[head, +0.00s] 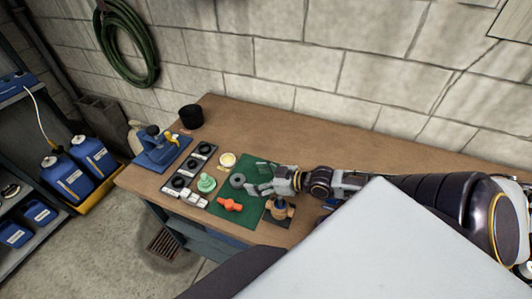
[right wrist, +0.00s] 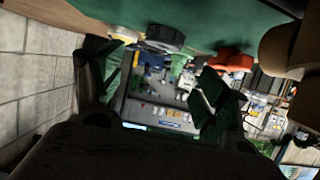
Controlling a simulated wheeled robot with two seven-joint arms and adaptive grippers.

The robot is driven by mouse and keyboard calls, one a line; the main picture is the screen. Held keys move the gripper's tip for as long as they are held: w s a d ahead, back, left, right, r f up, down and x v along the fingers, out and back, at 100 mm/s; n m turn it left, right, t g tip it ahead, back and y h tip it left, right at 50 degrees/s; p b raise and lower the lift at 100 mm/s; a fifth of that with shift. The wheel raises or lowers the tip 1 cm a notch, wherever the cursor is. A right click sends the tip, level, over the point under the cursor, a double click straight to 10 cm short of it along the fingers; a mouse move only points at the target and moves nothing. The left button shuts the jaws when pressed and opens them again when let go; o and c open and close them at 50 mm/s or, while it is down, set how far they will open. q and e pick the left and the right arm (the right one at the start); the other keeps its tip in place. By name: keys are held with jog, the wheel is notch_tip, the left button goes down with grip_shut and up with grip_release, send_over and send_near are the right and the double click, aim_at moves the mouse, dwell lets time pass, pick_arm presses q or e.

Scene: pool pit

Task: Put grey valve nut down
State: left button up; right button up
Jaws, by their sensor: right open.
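The grey valve nut (head: 237,180) is a dark grey ring lying on the green mat (head: 229,209) on the workbench. It also shows in the right wrist view (right wrist: 165,38), on the mat near the top of the picture, just beyond the fingertips. My right gripper (head: 262,181) is open and empty, just right of the nut in the head view. Its two spread fingers frame the right wrist view (right wrist: 155,85), and the nut appears apart from them. My left gripper is not in view.
An orange handle (head: 230,205) lies on the mat, with a wooden stand (head: 279,212) to its right. Left are a pale green part (head: 206,183), a yellowish round part (head: 227,160) and a tray with black rings (head: 180,182). A blue device (head: 160,152) and black cup (head: 190,117) stand farther left.

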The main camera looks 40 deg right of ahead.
jog(key=shift+p+v, duration=0.5)
jog(key=shift+v, duration=1.05)
